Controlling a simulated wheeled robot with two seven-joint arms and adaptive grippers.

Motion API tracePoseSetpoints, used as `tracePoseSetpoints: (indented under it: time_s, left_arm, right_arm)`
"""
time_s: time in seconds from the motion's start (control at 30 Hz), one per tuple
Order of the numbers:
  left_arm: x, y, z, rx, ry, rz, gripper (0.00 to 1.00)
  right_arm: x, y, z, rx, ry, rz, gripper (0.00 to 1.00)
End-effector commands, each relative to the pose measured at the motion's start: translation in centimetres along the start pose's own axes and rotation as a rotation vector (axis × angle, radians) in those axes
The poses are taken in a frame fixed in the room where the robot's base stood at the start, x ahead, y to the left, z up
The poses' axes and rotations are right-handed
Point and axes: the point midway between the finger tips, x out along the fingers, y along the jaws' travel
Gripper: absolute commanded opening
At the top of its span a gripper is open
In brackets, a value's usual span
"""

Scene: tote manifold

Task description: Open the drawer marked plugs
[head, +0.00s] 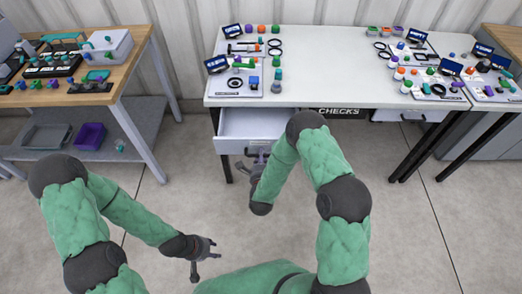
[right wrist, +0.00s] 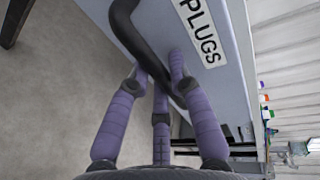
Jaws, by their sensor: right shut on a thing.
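The drawer marked plugs (head: 250,124) stands pulled out below the left part of the white table, and its empty-looking light interior shows in the head view. Its front with the PLUGS label (right wrist: 200,32) fills the upper part of the right wrist view. My right gripper (right wrist: 160,75) is shut on the drawer's dark handle (right wrist: 128,28), with its purple fingers around the bar. In the head view the right gripper (head: 258,158) is at the drawer front, partly hidden by my arm. My left gripper (head: 207,258) is open and empty over the floor, away from the drawer.
The white table (head: 325,65) bears small screens, rings and coloured parts. A CHECKS label (head: 337,111) and another drawer (head: 398,115) are further right beneath it. A wooden bench (head: 130,75) with a purple bin (head: 89,137) on its shelf stands left. Floor between is clear.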

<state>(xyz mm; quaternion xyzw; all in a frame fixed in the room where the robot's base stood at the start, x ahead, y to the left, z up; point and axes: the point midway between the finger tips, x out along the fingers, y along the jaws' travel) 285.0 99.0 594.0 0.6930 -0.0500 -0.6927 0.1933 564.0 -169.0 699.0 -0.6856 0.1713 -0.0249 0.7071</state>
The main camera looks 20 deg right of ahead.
Motion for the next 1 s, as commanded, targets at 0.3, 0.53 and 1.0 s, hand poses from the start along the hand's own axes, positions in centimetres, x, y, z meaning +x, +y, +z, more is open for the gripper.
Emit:
tracePoseSetpoints:
  time_s: [0.3, 0.53, 1.0]
  left_arm:
    - [0.0, 0.0, -0.1, 0.0, 0.002, 0.0, 0.4]
    - [0.0, 0.0, -0.1, 0.0, 0.002, 0.0, 0.4]
    - [0.0, 0.0, -0.1, 0.0, 0.001, 0.0, 0.4]
  right_arm:
    - [-0.7, 0.1, 0.0, 0.001, 0.0, -0.002, 0.0]
    - [-0.7, 0.1, 0.0, 0.001, 0.0, -0.002, 0.46]
    - [-1.9, 0.1, 0.1, 0.001, -0.003, -0.001, 0.46]
